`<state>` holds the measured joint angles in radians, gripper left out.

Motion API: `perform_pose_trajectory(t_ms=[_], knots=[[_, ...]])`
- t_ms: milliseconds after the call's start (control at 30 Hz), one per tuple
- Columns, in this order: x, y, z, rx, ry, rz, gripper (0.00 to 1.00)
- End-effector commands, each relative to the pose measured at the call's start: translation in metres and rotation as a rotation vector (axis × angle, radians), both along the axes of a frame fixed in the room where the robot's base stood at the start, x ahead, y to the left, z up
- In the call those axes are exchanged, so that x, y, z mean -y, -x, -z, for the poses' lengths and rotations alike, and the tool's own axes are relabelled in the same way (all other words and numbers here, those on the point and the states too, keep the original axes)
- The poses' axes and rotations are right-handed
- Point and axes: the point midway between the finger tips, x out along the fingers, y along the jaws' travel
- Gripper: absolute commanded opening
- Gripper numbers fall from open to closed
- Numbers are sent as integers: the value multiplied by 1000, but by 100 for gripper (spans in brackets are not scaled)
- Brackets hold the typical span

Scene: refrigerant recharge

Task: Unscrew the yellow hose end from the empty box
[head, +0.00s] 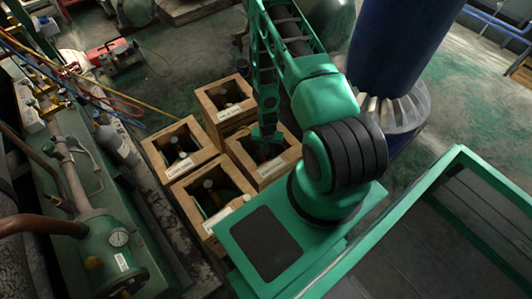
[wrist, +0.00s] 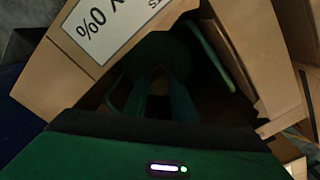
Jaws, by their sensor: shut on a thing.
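The empty box is an open wooden crate (wrist: 75,75) with a white label reading 0% in the wrist view. It also shows in the head view (head: 284,161), under my arm. My gripper (head: 266,140) reaches down into this crate. The crate's inside is very dark, so the thread and the cylinder top are hard to make out. The yellow hose (head: 135,101) runs from the left machine toward the crates.
Three other wooden crates with bottles stand close by: back (head: 226,98), left (head: 179,149) and front (head: 212,197). Green machinery with pipes and a gauge (head: 119,238) fills the left. A blue column (head: 405,45) stands behind my arm.

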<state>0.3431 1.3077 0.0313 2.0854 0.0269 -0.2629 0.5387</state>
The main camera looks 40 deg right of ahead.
Motion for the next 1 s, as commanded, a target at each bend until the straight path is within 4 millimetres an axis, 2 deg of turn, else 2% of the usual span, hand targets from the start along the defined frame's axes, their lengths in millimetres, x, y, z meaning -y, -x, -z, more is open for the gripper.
perform_pose_trajectory(t_ms=[300, 600, 833, 1000], knots=[[0, -2, 0, 4, 1, -265, 2], [0, -2, 0, 4, 1, -279, 2], [0, -2, 0, 4, 0, -458, 2], [0, -1, -1, 3, 0, -450, 2]])
